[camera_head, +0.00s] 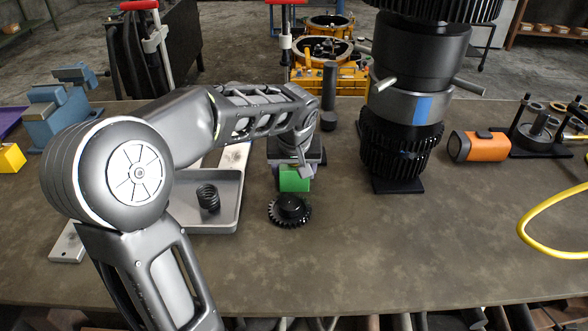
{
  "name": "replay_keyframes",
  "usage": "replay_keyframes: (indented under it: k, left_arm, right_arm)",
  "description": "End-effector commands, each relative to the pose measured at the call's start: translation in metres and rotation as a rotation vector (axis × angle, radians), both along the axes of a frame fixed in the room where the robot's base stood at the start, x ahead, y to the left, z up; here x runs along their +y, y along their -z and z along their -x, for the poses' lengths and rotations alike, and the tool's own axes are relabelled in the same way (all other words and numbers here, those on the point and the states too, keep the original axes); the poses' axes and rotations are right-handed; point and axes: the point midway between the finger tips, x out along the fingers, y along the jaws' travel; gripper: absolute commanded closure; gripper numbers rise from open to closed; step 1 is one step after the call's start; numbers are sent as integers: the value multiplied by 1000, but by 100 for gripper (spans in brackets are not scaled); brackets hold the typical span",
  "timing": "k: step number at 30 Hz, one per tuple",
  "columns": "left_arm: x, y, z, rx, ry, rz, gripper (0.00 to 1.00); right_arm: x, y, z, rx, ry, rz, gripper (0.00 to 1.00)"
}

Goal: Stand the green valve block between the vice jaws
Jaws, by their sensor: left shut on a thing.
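The green valve block (294,182) is near the middle of the table, just behind a black gear. My left arm reaches in from the left, and my left gripper (303,168) is shut on the green block from above. The fingers partly cover the block's top; I cannot tell whether its underside touches the table. The blue-grey vice (57,112) stands at the far left of the table, partly behind my left arm. The gap between its jaws is small in view. My right gripper is not in view.
A black gear (289,211) lies in front of the block. A grey tray (228,220) holding a black spring (208,197) is partly under my arm. A tall gear shaft assembly (405,110) stands right of the block. An orange lamp-like object (480,146) and yellow cable (540,240) lie right. The front centre is clear.

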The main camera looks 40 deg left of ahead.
Motion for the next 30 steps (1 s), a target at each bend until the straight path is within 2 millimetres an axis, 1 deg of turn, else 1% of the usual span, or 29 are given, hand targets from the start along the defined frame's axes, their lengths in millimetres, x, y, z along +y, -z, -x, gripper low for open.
replay_keyframes:
  k: [5,9,10,12,18,25,28,30]
  left_arm:
    - [0,-2,-1,-4,0,-1,100]
    - [0,2,-1,-4,0,-1,100]
    - [0,3,0,0,-1,0,36]
    - [0,2,0,0,-1,0,30]
    - [0,2,0,0,-1,0,15]
    - [0,1,0,0,-1,0,15]
    - [0,-2,0,0,-1,0,15]
    - [-1,-5,1,-2,-1,0,15]
  right_arm:
    - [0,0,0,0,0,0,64]
    - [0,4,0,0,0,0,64]
    - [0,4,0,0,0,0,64]
    - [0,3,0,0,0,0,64]
    - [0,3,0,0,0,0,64]
    - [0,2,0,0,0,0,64]
    - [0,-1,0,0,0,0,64]
    - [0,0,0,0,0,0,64]
